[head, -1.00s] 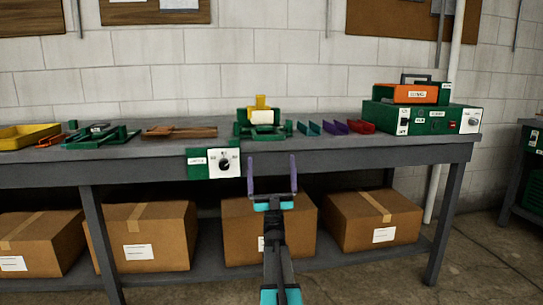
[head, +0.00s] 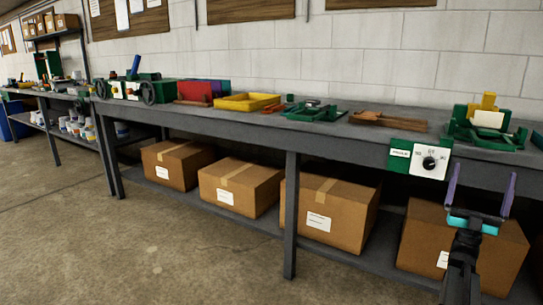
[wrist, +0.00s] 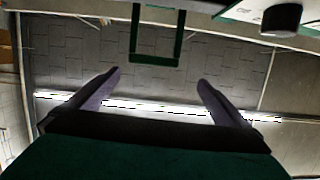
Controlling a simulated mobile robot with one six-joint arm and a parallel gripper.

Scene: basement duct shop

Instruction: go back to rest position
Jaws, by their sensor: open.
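My gripper (head: 480,192) is at the lower right of the head view, in front of the workbench's (head: 335,138) front edge. Its two purple fingers point up and stand apart, with nothing between them. In the wrist view my gripper (wrist: 160,85) also shows its fingers spread and empty. A green frame (wrist: 156,62) and part of a dark knob (wrist: 281,18) show beyond the fingers there.
A control box with a dial (head: 428,162) hangs on the bench front, close to my gripper. A green fixture with a yellow block (head: 488,118), a yellow tray (head: 247,101) and wooden pieces (head: 388,120) lie on top. Cardboard boxes (head: 240,187) sit below. Open floor (head: 120,240) lies left.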

